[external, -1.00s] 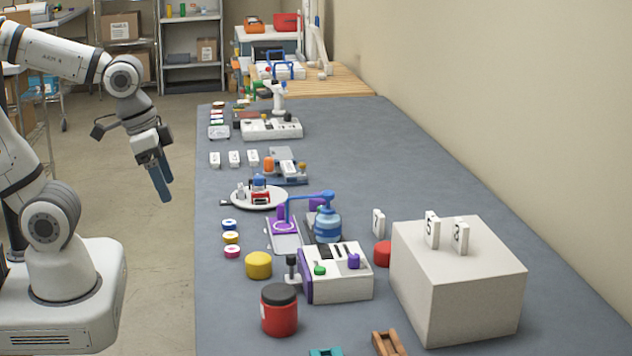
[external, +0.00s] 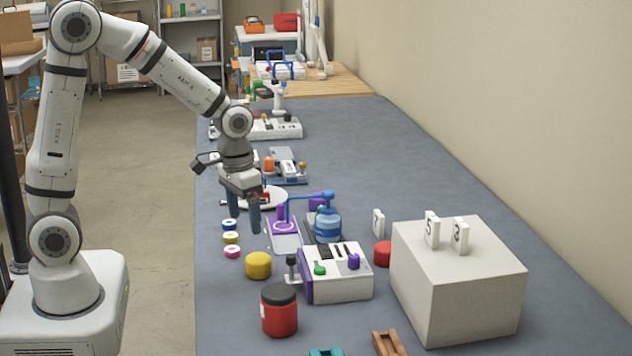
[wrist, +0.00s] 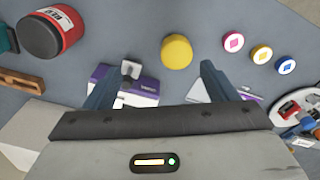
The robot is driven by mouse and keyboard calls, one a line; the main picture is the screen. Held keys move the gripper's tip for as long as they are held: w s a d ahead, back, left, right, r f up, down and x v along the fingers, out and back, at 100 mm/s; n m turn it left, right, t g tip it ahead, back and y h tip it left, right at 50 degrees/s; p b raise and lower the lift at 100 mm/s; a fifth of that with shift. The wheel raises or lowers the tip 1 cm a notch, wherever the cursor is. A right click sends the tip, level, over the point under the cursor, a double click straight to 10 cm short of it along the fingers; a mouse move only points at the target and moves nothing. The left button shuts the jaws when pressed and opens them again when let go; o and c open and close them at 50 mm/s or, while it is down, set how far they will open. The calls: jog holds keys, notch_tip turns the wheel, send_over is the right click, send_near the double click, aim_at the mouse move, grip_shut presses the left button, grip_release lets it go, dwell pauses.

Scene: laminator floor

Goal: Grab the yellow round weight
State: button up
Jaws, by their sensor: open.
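The yellow round weight (external: 258,265) is a short cylinder standing on the grey table near its left edge. It also shows in the wrist view (wrist: 177,52), upper middle, just beyond the fingertips and roughly between their lines. My gripper (external: 244,230) is open and empty, above the table and behind the weight in the external view. Its two blue fingers also show in the wrist view (wrist: 158,82), spread apart. Nothing touches the weight.
A red jar with a dark lid (external: 279,310) stands in front of the weight. A white and purple machine (external: 336,275) is to its right. Small round discs (external: 231,238) lie behind it. A large pale box (external: 455,285) stands farther right, with number blocks on top.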

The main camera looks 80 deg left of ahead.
jog(key=n, duration=0.1)
send_over(258, 256)
jog(key=shift+g, duration=0.4)
notch_tip(258, 256, down, 6)
jog(key=shift+s+f, duration=0.1)
jog(key=shift+f, duration=0.1)
jog(key=shift+f+p, duration=0.4)
jog(key=shift+f, duration=3.45)
jog(key=shift+c, duration=0.6)
jog(key=c, duration=1.2)
